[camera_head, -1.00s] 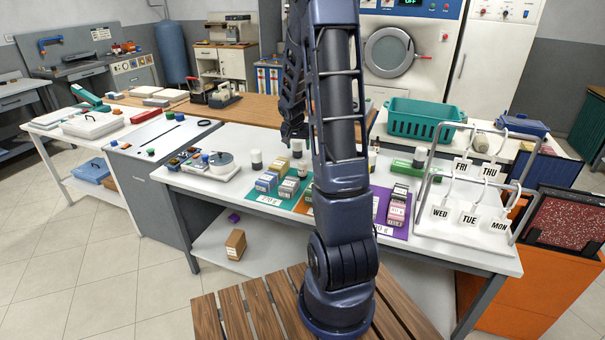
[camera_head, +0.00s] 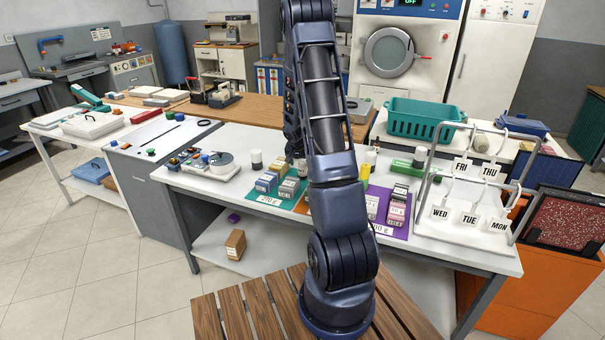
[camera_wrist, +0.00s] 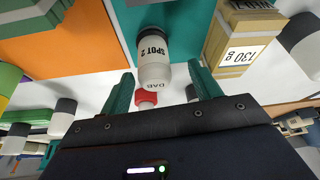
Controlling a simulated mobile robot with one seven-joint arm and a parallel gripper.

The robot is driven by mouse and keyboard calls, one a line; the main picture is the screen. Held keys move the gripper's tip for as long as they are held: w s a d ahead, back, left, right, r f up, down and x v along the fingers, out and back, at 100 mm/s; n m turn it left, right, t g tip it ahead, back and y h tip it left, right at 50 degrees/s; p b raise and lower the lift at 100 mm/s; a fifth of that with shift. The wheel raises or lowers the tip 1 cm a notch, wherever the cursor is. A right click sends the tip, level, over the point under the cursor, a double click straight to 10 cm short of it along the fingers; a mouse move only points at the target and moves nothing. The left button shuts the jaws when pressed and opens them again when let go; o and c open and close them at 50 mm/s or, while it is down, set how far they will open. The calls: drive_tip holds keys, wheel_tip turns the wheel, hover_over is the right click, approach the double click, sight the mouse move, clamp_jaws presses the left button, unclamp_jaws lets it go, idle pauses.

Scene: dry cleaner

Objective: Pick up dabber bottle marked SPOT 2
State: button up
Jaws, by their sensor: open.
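The white dabber bottle marked SPOT 2 (camera_wrist: 153,66) shows in the wrist view with a dark grey band at its upper end. It stands at the edge of a teal mat (camera_wrist: 193,14). My gripper (camera_wrist: 160,76) is open, its two green fingers on either side of the bottle in the picture, with gaps showing; I cannot tell how deep it sits between them. Nothing is held.
A box marked 130 g (camera_wrist: 238,48) stands close right of the bottle. Other bottles stand nearby, one with a dark cap (camera_head: 256,160). A teal basket (camera_head: 420,117) and tag rack (camera_head: 480,205) are to the right.

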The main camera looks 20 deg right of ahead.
sight(303, 169)
drive_tip(key=shift+d+x, duration=0.2)
drive_tip(key=shift+x, duration=1.15)
drive_tip(key=shift+d+x, duration=0.15)
drive_tip(key=shift+x, duration=1.2)
drive_tip(key=shift+s, duration=0.2)
drive_tip(key=shift+r, duration=0.1)
drive_tip(key=c, duration=1.1)
